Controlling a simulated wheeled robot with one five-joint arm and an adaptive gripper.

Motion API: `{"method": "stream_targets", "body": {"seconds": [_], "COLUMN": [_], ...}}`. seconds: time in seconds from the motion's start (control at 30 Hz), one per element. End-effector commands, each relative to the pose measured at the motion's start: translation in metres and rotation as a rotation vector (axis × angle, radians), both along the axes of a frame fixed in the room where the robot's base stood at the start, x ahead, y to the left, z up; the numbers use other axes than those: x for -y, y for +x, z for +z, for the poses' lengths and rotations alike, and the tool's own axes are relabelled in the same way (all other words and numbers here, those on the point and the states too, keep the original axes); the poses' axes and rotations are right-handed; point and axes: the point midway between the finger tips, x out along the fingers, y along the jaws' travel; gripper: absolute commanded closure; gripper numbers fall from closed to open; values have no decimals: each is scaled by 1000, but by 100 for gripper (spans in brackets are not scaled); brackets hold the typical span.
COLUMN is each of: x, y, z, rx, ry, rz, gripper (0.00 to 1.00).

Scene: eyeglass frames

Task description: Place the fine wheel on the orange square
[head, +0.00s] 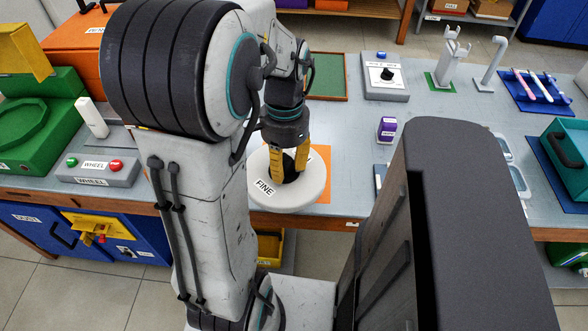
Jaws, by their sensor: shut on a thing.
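The fine wheel (307,189) is a thick pale disc with a "FINE" label and a dark hub. In the head view it is at the table's front edge, below the middle of the picture. My gripper (290,170) points down with yellow fingers and is shut on the wheel's dark hub. The orange square (324,158) shows behind and to the right of the wheel. The wheel covers part of it in the picture. I cannot tell whether the wheel touches the square or is held above it. My arm hides the area left of the wheel.
A purple bottle (387,129) stands right of the square. A control box with a black knob (386,76) and a green tray (328,78) lie farther back. A wheel button box (98,168) is at left. A blue mat (535,91) with tools is at right.

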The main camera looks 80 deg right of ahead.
Motion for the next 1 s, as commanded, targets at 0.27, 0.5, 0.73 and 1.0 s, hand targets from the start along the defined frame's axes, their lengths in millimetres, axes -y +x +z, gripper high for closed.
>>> {"method": "stream_targets", "body": {"seconds": [0.27,0.5,0.73,1.0], "x": [7,42,79,108], "y": [0,-1,-2,-3], "z": [-3,-24,-45,-63], "rx": [-4,-5,-5,-6], "ry": [8,14,12,10], "rz": [-63,-66,-66,-66], "gripper": [99,99,99,99]}}
